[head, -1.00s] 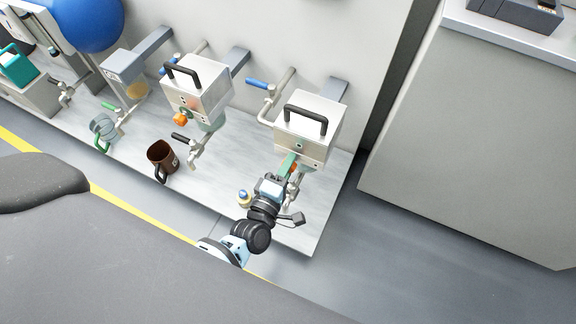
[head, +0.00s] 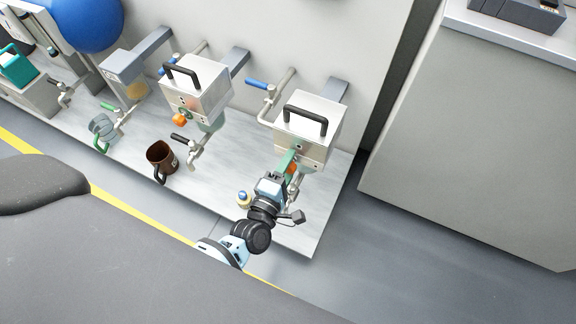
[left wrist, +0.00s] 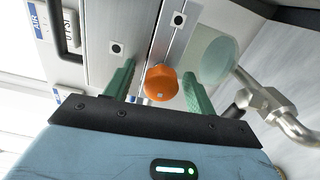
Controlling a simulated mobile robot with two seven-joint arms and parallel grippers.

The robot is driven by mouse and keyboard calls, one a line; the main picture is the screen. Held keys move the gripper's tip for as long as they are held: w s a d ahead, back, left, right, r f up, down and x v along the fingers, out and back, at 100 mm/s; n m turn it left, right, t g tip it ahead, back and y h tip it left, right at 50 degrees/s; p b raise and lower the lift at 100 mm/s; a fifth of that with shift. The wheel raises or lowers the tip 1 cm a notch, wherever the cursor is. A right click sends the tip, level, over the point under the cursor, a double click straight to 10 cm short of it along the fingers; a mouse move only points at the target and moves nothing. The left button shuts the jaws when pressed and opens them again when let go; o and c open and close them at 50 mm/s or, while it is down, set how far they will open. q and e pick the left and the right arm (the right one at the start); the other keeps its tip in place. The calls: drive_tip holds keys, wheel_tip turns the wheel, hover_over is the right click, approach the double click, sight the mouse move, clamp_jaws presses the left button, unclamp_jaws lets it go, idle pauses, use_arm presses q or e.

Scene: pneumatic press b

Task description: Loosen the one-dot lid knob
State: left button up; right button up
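The right-hand press box (head: 322,143) is pale with a black handle on its lid. An orange knob (left wrist: 161,82) is on its front, and shows partly in the head view (head: 292,168). Near it are small dark square plates, each with one light dot (left wrist: 116,48). My left gripper (left wrist: 158,84) has two green fingers, one on each side of the knob. They are apart, with a small gap seen beside the knob, so it looks open around it. In the head view the left gripper (head: 285,164) is in front of the box. My right gripper is not in view.
A similar box (head: 205,88) with an orange knob (head: 180,119) stands to the left. A brown cup (head: 160,154) sits on the pale bench (head: 225,165). A metal pipe (left wrist: 285,115) and a round greenish disc (left wrist: 217,60) are close to the gripper's right.

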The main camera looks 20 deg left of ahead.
use_arm(q)
drive_tip(key=shift+s, duration=0.35)
drive_tip(key=s+p, duration=0.1)
drive_tip(key=s, duration=0.6)
drive_tip(key=shift+s, duration=0.15)
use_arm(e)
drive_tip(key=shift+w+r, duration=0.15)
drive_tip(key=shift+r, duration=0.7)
use_arm(q)
drive_tip(key=shift+a, duration=0.15)
drive_tip(key=shift+s, duration=0.1)
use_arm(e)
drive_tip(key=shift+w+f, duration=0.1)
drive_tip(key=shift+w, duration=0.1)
